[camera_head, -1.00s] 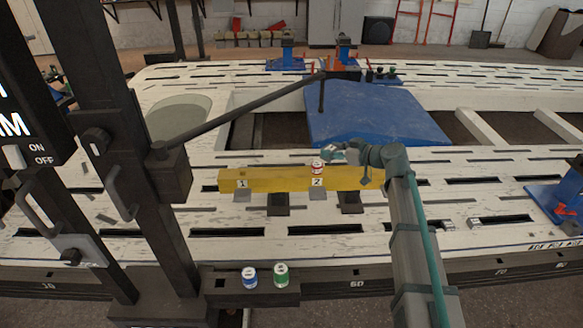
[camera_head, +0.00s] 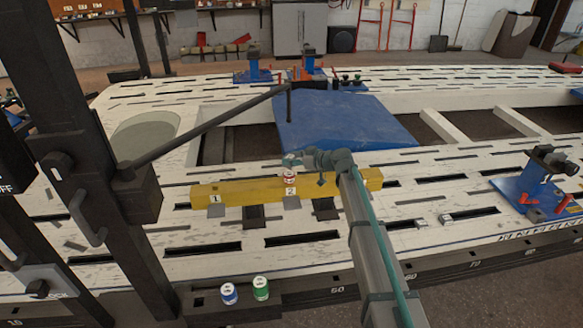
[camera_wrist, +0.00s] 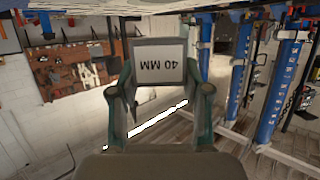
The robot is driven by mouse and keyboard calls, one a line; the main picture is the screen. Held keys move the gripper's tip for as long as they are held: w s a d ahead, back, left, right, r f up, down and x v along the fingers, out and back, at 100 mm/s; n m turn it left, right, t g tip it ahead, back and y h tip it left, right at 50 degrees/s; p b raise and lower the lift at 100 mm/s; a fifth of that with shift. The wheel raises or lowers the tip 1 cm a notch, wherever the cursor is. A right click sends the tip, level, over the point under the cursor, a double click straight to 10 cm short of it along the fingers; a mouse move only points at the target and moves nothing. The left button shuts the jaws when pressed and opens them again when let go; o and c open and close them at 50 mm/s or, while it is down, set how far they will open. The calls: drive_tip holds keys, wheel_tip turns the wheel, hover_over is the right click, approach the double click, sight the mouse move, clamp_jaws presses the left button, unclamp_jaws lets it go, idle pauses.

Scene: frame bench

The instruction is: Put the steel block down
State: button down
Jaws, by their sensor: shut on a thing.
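The steel block (camera_wrist: 159,62) is a grey block with a white label reading "40 MM", upside down in the wrist view. My gripper (camera_wrist: 160,92) is shut on it, one finger at each side. In the head view my gripper (camera_head: 291,160) is over the yellow beam (camera_head: 240,194), close by or above a red-and-white can near label 2. The block is too small there to tell from the gripper. I cannot tell the gap to the can.
The red-and-white can (camera_head: 290,179) stands at the beam near label 2. A blue can (camera_head: 229,293) and a green can (camera_head: 261,288) stand on the front ledge. Small metal pieces (camera_head: 446,219) lie on the slotted bench to the right. A dark slanting bar (camera_head: 215,124) spans the left.

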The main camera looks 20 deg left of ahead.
drive_tip(key=shift+w+a+f, duration=0.15)
drive_tip(key=shift+w+f, duration=0.1)
drive_tip(key=shift+f, duration=0.45)
drive_tip(key=shift+w+a+f, duration=0.2)
drive_tip(key=shift+w+f, duration=0.1)
drive_tip(key=shift+f, duration=0.45)
drive_tip(key=shift+w+a+f, duration=0.15)
drive_tip(key=shift+w+f, duration=0.1)
drive_tip(key=shift+f, duration=0.8)
drive_tip(key=shift+f+b, duration=0.15)
drive_tip(key=shift+b, duration=0.15)
drive_tip(key=c, duration=0.5)
unclamp_jaws()
drive_tip(key=shift+c, duration=0.2)
drive_tip(key=shift+s+d+r+p, duration=0.1)
drive_tip(key=shift+r+p, duration=0.15)
drive_tip(key=shift+p, duration=0.1)
drive_tip(key=v, duration=1.2)
